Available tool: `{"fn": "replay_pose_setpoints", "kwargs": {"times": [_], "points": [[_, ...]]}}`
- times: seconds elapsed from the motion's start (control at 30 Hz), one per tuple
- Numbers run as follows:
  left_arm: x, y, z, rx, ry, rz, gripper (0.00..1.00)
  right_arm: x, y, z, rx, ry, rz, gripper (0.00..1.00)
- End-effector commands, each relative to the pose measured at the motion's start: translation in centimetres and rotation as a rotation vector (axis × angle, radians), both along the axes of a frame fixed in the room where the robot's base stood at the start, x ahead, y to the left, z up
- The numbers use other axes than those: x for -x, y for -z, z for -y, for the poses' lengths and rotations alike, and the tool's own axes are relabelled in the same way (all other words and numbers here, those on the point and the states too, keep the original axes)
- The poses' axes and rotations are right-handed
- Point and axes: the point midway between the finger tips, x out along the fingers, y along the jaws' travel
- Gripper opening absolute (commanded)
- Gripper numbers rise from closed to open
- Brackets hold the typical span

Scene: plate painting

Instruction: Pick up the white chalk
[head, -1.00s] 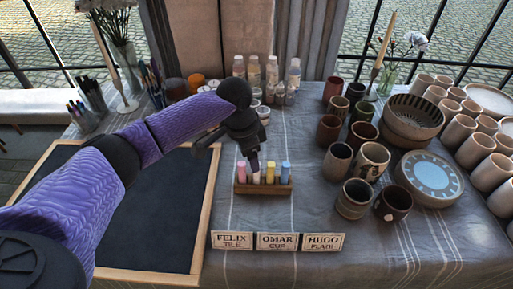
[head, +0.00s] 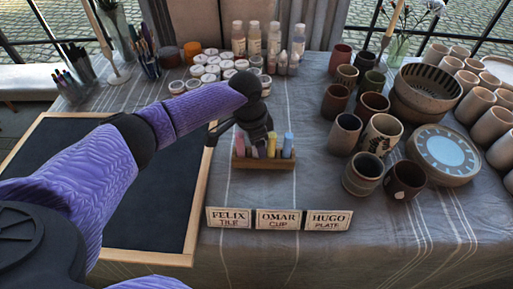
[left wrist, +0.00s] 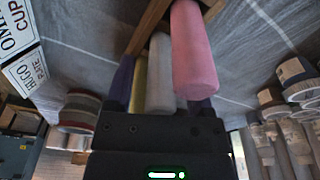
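The wooden chalk holder (head: 264,162) stands on the cloth-covered table with upright chalks in it. The white chalk (left wrist: 160,75) shows in the left wrist view between the pink chalk (left wrist: 191,50) and the yellow chalk (left wrist: 138,88). In the head view my gripper mostly hides the white chalk. The blue chalk (head: 288,144) is at the holder's right end. My right gripper is not in view.
A framed blackboard (head: 150,200) lies left of the holder. Name cards (head: 278,219) stand in front of it. Cups (head: 362,172) and a blue-patterned plate (head: 445,152) are to the right. Paint jars (head: 212,72) and bottles (head: 254,42) stand behind.

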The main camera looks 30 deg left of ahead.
Motion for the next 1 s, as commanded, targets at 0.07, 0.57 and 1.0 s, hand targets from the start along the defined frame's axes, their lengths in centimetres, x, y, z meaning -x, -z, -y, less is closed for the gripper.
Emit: {"fn": "replay_pose_setpoints", "kwargs": {"times": [0.07,0.57,1.0], "points": [[0.0,0.0,0.0,0.000,0.000,0.000,0.49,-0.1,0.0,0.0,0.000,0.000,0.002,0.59],[0.0,0.0,0.0,-0.001,0.000,-0.001,0.00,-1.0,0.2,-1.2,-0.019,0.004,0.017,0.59],[-0.1,-10.9,0.0,0.000,0.000,0.007,0.00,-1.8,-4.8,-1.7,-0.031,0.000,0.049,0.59]]}}
